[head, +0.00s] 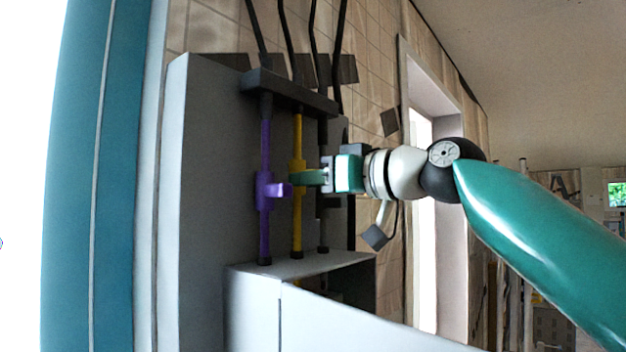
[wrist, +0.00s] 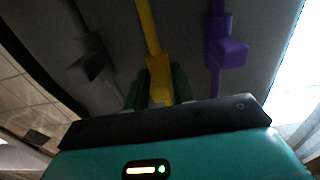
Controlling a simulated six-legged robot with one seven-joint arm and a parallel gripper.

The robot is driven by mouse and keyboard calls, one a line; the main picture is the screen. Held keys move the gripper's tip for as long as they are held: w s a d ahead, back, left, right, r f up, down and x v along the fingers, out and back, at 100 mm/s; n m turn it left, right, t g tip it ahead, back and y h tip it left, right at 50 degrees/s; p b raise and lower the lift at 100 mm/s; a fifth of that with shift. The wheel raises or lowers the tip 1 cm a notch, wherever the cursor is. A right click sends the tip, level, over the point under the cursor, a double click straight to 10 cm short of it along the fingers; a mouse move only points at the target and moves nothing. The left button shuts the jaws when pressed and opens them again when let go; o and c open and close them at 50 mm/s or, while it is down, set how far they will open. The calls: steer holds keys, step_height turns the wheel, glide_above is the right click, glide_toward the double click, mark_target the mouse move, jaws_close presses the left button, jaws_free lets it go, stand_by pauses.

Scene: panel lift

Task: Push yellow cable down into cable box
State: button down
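The yellow cable (head: 298,223) stands upright between the purple cable and a black cable, in front of a grey panel. Its upper end meets a dark bar, and its dark lower tip is at the top of the pale cable box (head: 300,267). I cannot tell whether the tip is in the box. My gripper (head: 308,177) reaches in from the right at the yellow cable's handle. In the wrist view, the yellow handle (wrist: 157,72) sits between the green fingers (wrist: 157,90), which appear closed snugly on it. The fingers partly hide the handle.
The purple cable (head: 265,222) with its protruding handle is close on the left. A black cable (head: 323,225) is close on the right. The dark bar (head: 290,93) crosses above. A tiled wall and a doorway (head: 425,95) lie to the right.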

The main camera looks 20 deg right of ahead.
glide_above(313, 260)
steer(key=shift+s+f, duration=0.15)
steer(key=shift+f, duration=2.1)
steer(key=c, duration=1.3)
jaws_free()
steer(key=shift+s, duration=0.15)
steer(key=v, duration=1.3)
steer(key=shift+s+d, duration=0.2)
